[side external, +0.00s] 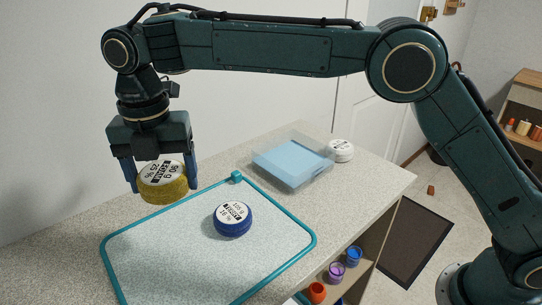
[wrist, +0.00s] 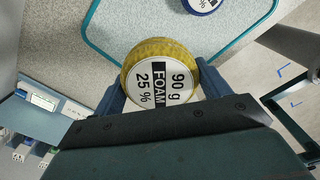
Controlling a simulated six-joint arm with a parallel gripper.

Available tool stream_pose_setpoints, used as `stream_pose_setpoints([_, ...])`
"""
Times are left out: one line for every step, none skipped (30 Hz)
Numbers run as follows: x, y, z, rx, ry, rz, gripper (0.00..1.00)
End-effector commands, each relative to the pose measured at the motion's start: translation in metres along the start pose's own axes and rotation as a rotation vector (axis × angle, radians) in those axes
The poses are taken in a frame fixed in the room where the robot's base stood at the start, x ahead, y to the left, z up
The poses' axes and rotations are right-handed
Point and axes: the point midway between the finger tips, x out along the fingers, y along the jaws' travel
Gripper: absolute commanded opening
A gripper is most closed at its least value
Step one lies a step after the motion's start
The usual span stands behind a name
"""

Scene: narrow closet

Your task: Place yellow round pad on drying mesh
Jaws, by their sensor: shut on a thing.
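The yellow round pad (side external: 163,186) has a white label on top and is held in my gripper (side external: 162,185). In the wrist view the yellow pad (wrist: 160,75) sits between both fingers, its label reading 90 g, FOAM, 25 %. My gripper is shut on it, above the counter by the far left edge of the mesh; the height is hard to judge. The drying mesh (side external: 165,258) is a pale speckled sheet with a teal frame. A blue round pad (side external: 233,219) with a white label lies on the mesh.
A clear tray with a light blue sheet (side external: 292,162) stands behind the mesh to the right. A white round item (side external: 341,150) sits beside it. Small coloured jars (side external: 337,271) stand on a shelf below the counter. The mesh's front left part is bare.

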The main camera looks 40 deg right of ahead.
Motion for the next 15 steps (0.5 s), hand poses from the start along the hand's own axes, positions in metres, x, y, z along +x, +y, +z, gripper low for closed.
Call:
stream_pose_setpoints([0.01,-0.001,0.0,0.0,0.001,-0.004,0.52])
stream_pose_setpoints([0.015,0.0,0.0,0.0,0.001,-0.002,0.52])
stream_pose_setpoints([0.023,-0.001,0.0,0.0,0.001,-0.003,0.52])
stream_pose_setpoints([0.028,-0.001,0.0,0.0,0.001,-0.003,0.52])
stream_pose_setpoints([0.034,-0.001,0.0,0.0,0.001,-0.002,0.52])
stream_pose_setpoints([0.042,-0.001,0.0,0.001,0.001,-0.003,0.52])
stream_pose_setpoints([0.047,-0.001,0.0,0.001,0.001,-0.002,0.52])
stream_pose_setpoints([0.053,-0.001,0.0,0.001,0.001,-0.002,0.52])
stream_pose_setpoints([0.061,-0.001,0.0,0.001,0.001,-0.002,0.52])
stream_pose_setpoints([0.067,0.0,0.0,0.001,0.001,-0.002,0.52])
stream_pose_setpoints([0.072,-0.001,0.0,0.001,0.001,-0.003,0.52])
stream_pose_setpoints([0.08,-0.001,0.0,0.001,0.001,-0.002,0.52])
stream_pose_setpoints([0.086,-0.001,0.0,0.001,0.001,-0.003,0.52])
stream_pose_setpoints([0.091,-0.001,0.0,0.001,0.001,-0.002,0.52])
stream_pose_setpoints([0.097,0.0,0.0,0.001,0.001,-0.001,0.52])
